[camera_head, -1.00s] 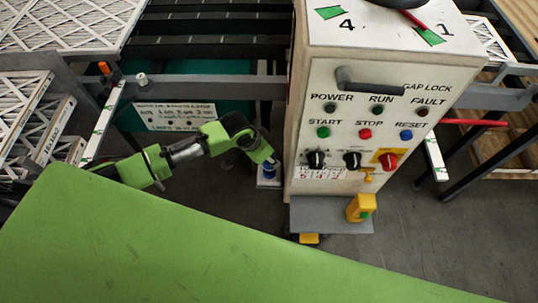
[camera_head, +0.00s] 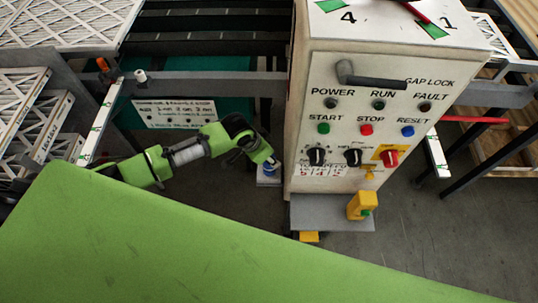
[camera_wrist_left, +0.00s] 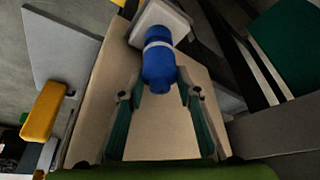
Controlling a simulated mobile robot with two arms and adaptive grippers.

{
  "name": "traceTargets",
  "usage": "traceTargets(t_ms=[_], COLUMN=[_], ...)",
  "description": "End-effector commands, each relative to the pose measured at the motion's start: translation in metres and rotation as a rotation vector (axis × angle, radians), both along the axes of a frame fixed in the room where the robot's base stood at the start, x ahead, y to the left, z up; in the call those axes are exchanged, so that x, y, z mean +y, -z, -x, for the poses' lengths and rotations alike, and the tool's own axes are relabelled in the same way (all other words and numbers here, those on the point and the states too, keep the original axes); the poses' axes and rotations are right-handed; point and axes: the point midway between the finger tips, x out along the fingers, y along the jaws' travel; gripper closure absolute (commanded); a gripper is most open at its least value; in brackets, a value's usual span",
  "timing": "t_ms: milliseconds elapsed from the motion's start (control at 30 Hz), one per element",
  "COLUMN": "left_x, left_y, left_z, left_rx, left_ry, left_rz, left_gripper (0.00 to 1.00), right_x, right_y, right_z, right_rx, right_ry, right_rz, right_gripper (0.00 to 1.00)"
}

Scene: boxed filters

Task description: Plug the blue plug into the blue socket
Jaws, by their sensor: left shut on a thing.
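The blue plug (camera_wrist_left: 158,72) is a blue cylinder between the fingers of my left gripper (camera_wrist_left: 160,92) in the left wrist view. The gripper is shut on it. Beyond a pale band, more blue meets a white block (camera_wrist_left: 165,18); I cannot tell where plug ends and socket begins, or whether the plug is seated. In the head view my left gripper (camera_head: 268,162) points down beside the cabinet's left side, with a little blue showing below it over a white plate (camera_head: 268,181). My right gripper is not in view.
The white control cabinet (camera_head: 340,120) with knobs and buttons stands just right of the gripper. A grey shelf (camera_head: 320,212) with a yellow box (camera_head: 361,206) juts from its front. A horizontal rail (camera_head: 215,85) runs behind. A large green surface (camera_head: 200,250) fills the foreground.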

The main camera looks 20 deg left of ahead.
Motion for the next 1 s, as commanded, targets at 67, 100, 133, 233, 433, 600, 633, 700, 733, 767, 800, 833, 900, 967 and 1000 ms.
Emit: traceTargets(t_ms=[67,100,133,233,433,600,633,700,733,767,800,833,900,967,1000], left_x=[0.000,0.000,0.000,0.000,0.000,0.000,0.000,0.000,0.000,0.000,0.000,0.000,0.000,0.000,0.000], left_y=[0.003,0.004,0.004,0.007,0.012,0.016,0.017,0.018,0.019,0.019,0.020,0.020,0.020,0.020,0.020], left_z=[0.000,0.000,0.000,0.000,0.000,0.000,0.000,0.000,0.000,0.000,0.000,0.000,0.000,0.000,0.001], left_rx=[-0.001,-0.001,-0.001,-0.001,-0.001,-0.001,-0.001,-0.001,-0.001,-0.001,-0.001,-0.001,0.000,0.000,0.001], left_ry=[0.000,0.000,0.000,0.000,-0.001,-0.001,-0.001,-0.001,0.000,0.000,0.000,0.000,0.000,0.000,0.000], left_rz=[0.001,0.001,0.001,0.001,0.001,0.001,0.001,0.001,0.001,0.001,0.001,0.001,0.000,0.000,-0.001], left_gripper=[0.92,0.92,0.92,0.92,0.92,0.92,0.92,0.92,0.92,0.92,0.92,0.92,0.92,0.92,0.92], right_x=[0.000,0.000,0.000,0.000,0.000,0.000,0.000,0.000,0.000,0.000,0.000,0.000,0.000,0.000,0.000], right_y=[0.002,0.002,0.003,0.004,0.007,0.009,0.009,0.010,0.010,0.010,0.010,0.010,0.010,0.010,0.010], right_z=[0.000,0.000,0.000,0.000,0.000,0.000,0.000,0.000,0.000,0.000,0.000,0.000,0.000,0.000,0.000], right_rx=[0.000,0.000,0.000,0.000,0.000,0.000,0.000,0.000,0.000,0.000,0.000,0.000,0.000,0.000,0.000], right_ry=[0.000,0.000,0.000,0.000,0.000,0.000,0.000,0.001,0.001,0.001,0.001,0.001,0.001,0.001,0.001], right_rz=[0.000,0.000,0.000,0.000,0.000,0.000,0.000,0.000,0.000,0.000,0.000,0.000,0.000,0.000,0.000], right_gripper=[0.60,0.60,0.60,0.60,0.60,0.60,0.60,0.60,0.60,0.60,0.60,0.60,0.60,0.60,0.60])
